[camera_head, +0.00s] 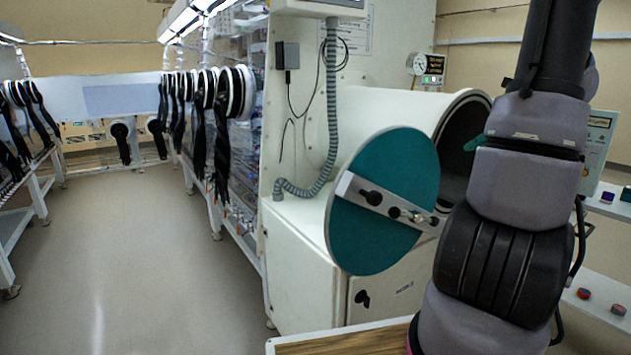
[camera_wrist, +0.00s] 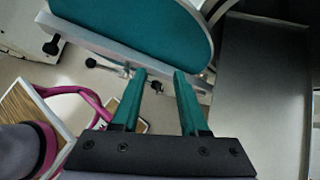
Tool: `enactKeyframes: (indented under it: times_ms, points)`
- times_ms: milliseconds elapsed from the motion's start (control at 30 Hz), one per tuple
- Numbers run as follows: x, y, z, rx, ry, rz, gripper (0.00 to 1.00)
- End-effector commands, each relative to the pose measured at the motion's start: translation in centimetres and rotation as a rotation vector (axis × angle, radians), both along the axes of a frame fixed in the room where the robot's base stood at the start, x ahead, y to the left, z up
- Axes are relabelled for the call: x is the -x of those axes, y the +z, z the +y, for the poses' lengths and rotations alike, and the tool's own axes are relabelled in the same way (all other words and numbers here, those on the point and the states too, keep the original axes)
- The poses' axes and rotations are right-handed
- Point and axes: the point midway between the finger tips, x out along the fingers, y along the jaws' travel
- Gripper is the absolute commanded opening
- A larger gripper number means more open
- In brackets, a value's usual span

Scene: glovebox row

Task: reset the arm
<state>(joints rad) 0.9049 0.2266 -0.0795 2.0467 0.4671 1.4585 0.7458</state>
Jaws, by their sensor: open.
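My gripper (camera_wrist: 158,82) shows in the wrist view with two green fingers spread apart and nothing between them. Beyond its fingertips is the green round door (camera_wrist: 140,22) of the glovebox antechamber, with its metal bar and dark knobs. In the head view the same door (camera_head: 385,165) stands swung open in front of the white cylindrical chamber (camera_head: 385,115). My arm rises at the right of the head view and hides part of the chamber opening. My gripper itself is hidden in the head view, apart from a small green piece by the opening that may be a fingertip.
A wooden-topped surface (camera_head: 335,343) is at the bottom, by my arm. A white cabinet (camera_head: 305,265) stands under the chamber. Glovebox rows with black gloves (camera_head: 200,115) line the left. The aisle floor (camera_head: 120,250) is clear. A dark flat panel (camera_wrist: 262,95) lies right of my gripper.

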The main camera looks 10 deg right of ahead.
Motion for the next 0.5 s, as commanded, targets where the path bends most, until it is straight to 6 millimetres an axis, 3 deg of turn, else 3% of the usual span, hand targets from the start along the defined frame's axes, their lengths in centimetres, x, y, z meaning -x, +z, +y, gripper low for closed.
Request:
enactKeyframes:
  times_ms: [33, 200, 400, 500]
  points:
    - [-0.3, 1.5, 3.6, 0.101, 0.126, -0.032, 0.43]
    - [0.9, 4.5, 12.9, 0.428, 0.533, -0.157, 0.43]
    - [4.6, 7.0, 21.6, 0.804, 1.003, -0.355, 0.43]
    - [6.9, 7.9, 24.9, 0.993, 1.224, -0.474, 0.43]
